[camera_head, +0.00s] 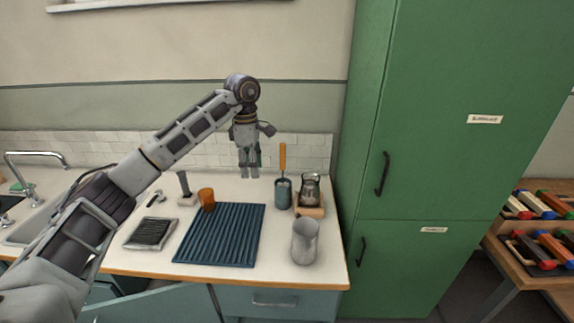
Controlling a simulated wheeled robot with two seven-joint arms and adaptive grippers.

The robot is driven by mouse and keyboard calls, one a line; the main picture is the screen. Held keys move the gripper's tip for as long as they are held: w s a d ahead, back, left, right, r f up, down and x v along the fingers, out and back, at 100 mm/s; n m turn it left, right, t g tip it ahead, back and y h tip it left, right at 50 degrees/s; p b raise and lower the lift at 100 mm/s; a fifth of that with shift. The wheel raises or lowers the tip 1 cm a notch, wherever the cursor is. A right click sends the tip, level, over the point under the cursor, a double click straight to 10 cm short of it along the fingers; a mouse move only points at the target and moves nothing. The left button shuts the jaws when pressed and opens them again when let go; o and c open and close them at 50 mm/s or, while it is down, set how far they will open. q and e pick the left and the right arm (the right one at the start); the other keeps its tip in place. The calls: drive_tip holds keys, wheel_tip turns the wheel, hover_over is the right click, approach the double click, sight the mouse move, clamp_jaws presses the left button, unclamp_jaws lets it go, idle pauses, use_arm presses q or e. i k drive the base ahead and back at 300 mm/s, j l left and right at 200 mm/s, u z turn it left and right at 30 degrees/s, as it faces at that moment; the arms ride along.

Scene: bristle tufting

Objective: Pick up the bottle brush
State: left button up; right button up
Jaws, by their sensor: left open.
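A tool with an upright orange handle (282,158) stands in a blue cup (283,196) on the counter; it looks like the bottle brush, but its lower end is hidden in the cup. My left gripper (249,172) points down above the back of the counter, to the left of the orange handle and apart from it. It is open, with nothing seen between its fingers. Something dark green shows just behind its fingers, too small to tell. My right gripper is not in view.
A tall green cabinet (430,140) bounds the right side.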

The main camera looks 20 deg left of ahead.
sight(282, 145)
drive_tip(key=i, duration=1)
